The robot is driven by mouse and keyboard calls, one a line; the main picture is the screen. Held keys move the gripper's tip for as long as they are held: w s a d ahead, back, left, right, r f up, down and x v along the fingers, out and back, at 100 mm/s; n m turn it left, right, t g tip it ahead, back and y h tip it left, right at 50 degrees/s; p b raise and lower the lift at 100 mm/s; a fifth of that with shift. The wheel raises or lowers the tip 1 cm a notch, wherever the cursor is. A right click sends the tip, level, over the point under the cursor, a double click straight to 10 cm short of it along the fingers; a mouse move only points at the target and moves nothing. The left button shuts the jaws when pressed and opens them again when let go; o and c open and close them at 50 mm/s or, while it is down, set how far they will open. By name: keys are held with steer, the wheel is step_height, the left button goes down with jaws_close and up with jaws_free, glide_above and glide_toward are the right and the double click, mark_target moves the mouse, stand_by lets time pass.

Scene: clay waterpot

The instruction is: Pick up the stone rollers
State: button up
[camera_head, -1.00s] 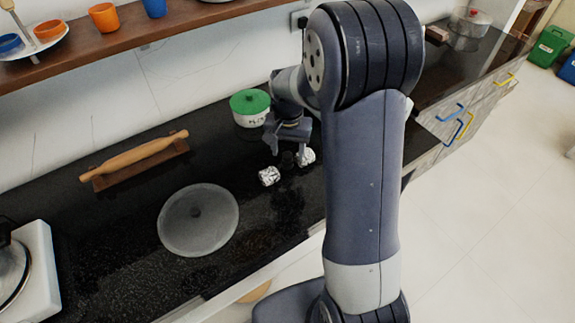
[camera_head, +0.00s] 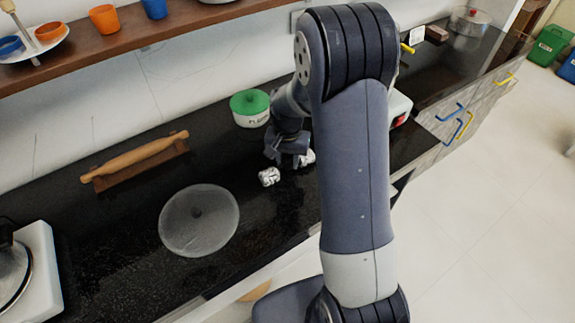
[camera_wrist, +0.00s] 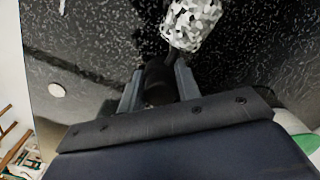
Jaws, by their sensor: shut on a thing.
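The stone rollers show in the head view as two speckled white pieces on the black counter: a left one (camera_head: 269,176) in plain sight and a right one (camera_head: 308,157) partly hidden by my arm. My gripper (camera_head: 287,161) is down at the counter between them. In the wrist view, a speckled white roller (camera_wrist: 193,24) lies just beyond the fingertips. My gripper (camera_wrist: 158,78) is shut on a dark, rounded middle part (camera_wrist: 158,84) between the fingers, which seems to belong to the rollers. The head view hides this grip.
A white pot with a green lid (camera_head: 250,107) stands just behind my gripper. A round grey plate (camera_head: 199,221) and a rolling pin on its stand (camera_head: 136,160) lie to the left. A wooden shelf (camera_head: 120,32) runs above. Bare counter lies in front.

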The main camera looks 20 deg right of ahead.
jaws_close()
steer(key=shift+r, duration=0.1)
